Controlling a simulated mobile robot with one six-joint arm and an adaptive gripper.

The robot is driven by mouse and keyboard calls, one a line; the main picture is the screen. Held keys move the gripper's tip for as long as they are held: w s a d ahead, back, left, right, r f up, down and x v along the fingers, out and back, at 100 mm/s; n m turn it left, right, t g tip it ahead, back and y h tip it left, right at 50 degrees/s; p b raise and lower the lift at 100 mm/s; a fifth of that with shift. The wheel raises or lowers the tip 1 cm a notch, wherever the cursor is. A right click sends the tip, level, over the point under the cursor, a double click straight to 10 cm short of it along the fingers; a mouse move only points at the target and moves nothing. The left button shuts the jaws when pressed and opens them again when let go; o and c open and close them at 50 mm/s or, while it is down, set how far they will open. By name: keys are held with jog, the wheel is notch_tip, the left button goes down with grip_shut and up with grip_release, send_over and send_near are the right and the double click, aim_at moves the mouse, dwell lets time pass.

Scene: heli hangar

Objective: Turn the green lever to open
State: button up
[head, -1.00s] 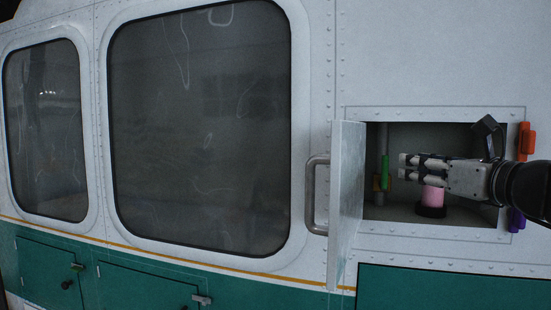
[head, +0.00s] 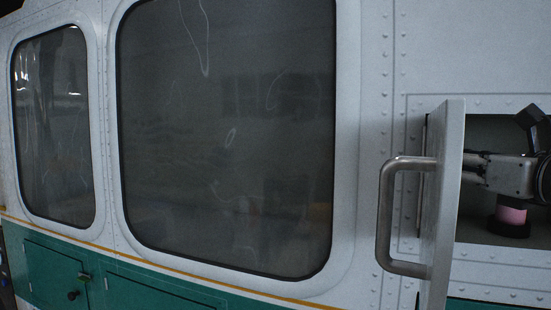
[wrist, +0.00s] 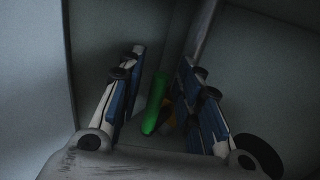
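The green lever (wrist: 155,102) shows in the wrist view, lying between the two fingers of my gripper (wrist: 163,58). My gripper is open, with a finger on each side of the lever and a visible gap to the left finger. I cannot tell whether the right finger touches anything. In the head view my gripper (head: 492,171) reaches into an open wall compartment (head: 490,130). The compartment's door hides the lever and the fingertips there.
The open compartment door (head: 448,205) with its metal handle (head: 385,215) stands out from the wall, close to my gripper's left. A pink cylinder (head: 511,213) on a dark base stands below the gripper. A large window (head: 228,135) fills the wall to the left.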

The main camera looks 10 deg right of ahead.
jog(key=shift+c, duration=0.3)
grip_shut()
dwell(0.3)
